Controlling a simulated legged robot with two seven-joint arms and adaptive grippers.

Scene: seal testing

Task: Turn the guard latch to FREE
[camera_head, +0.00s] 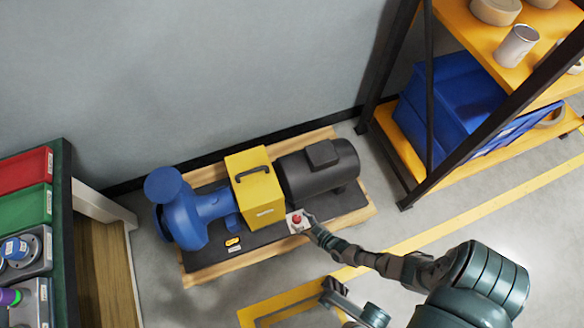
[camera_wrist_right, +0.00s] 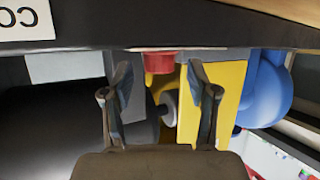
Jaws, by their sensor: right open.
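The blue pump (camera_head: 195,212) and black motor (camera_head: 318,170) stand on a dark base with the yellow guard (camera_head: 258,190) between them. A small pale block with a red knob (camera_head: 297,219) sits at the guard's near side, by the motor; I take it for the latch, and its setting is unreadable. My right gripper (camera_head: 306,222) is at this block. In the wrist view, the open fingers (camera_wrist_right: 158,80) stand either side of the red knob (camera_wrist_right: 158,62), with no clear grip on it. A dark part (camera_head: 337,293) at the bottom may be my left gripper.
A shelf rack (camera_head: 432,100) with a blue bin (camera_head: 450,100) stands at the right. A bench with red and green trays (camera_head: 28,205) is at the left. The wall is close behind the pump.

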